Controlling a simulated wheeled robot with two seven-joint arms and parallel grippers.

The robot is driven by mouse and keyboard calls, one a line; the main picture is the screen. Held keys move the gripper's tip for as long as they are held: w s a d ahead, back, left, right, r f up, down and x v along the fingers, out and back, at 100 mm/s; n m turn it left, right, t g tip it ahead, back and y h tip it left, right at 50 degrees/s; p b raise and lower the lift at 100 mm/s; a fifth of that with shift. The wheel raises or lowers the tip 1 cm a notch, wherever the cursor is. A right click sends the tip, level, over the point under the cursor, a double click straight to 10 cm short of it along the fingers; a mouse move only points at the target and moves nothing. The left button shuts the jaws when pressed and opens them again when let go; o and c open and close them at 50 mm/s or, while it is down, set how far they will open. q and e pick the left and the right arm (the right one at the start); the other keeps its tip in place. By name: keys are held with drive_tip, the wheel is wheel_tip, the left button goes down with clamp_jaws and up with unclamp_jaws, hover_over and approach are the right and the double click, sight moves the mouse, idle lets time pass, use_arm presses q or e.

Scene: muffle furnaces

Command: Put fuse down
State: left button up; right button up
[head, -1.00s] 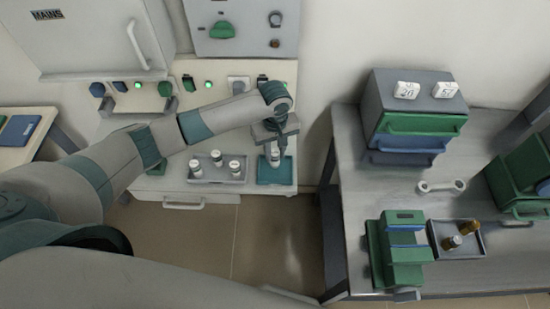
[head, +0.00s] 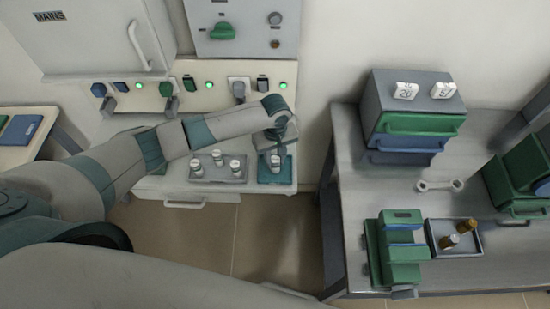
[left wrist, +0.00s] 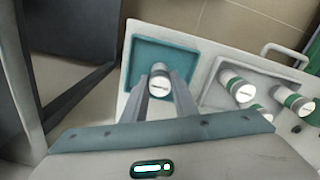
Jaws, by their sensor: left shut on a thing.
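My left gripper (head: 275,145) is over the teal tray (head: 262,177) on the white bench top. It is shut on a white fuse (head: 275,163) with a dark band, held upright. In the left wrist view the fuse (left wrist: 159,84) shows between the two fingers, with the teal tray (left wrist: 187,53) around it. The fuse's lower end is at the tray floor or just above it; I cannot tell whether it touches. A grey tray (head: 218,180) to the left holds several similar fuses. My right gripper is not in view.
A panel with switches and green lights (head: 209,86) stands behind the bench top. Floor shows between the benches.

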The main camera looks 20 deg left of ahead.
sight(275, 159)
use_arm(q)
drive_tip(key=o, duration=1.1)
drive_tip(key=shift+f, duration=0.1)
drive_tip(key=shift+c, duration=0.2)
wheel_tip(275, 159, up, 12)
drive_tip(key=b, duration=0.2)
